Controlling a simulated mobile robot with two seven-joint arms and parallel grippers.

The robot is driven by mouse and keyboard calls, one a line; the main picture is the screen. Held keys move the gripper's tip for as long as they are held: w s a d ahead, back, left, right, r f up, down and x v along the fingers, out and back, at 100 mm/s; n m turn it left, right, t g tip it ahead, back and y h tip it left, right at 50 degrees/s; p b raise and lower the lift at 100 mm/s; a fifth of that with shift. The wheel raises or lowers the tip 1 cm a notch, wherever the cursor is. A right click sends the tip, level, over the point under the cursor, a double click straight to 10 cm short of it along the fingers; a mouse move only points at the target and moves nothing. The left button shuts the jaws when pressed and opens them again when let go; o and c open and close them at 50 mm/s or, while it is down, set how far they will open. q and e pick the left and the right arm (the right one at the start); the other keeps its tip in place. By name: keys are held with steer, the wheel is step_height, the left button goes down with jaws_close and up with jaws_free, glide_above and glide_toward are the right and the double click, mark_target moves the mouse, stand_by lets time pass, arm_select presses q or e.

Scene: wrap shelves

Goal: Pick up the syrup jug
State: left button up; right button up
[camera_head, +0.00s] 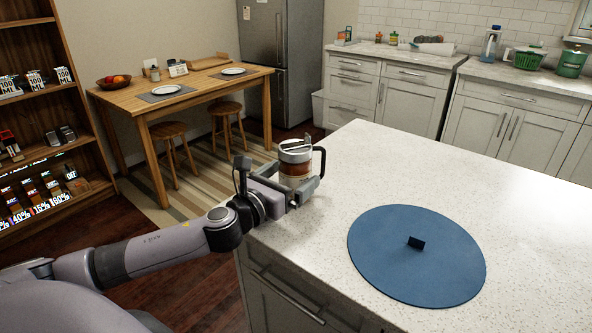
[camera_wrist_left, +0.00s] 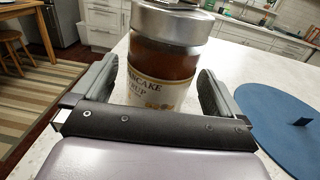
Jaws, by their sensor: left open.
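The syrup jug (camera_head: 295,160) stands upright near the left edge of the white speckled counter (camera_head: 400,160). It is a clear jug with amber syrup, a metal lid and a dark handle on its right side. In the left wrist view the jug (camera_wrist_left: 165,65) shows a label with the words "pancake syrup". My left gripper (camera_head: 304,189) is at the jug's near side, low over the counter. Its jaws are open, with one finger on each side of the jug in the left wrist view (camera_wrist_left: 160,92). Gaps show beside the jug. My right gripper is not in view.
The counter between jug and mat is clear. A wooden table (camera_head: 185,90) with stools stands behind at left. A wooden shelf (camera_head: 75,85) stands far left.

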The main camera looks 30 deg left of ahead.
arm_select(q)
steer(key=shift+w, duration=1.1)
steer(key=c, duration=1.5)
steer(key=shift+r, duration=0.15)
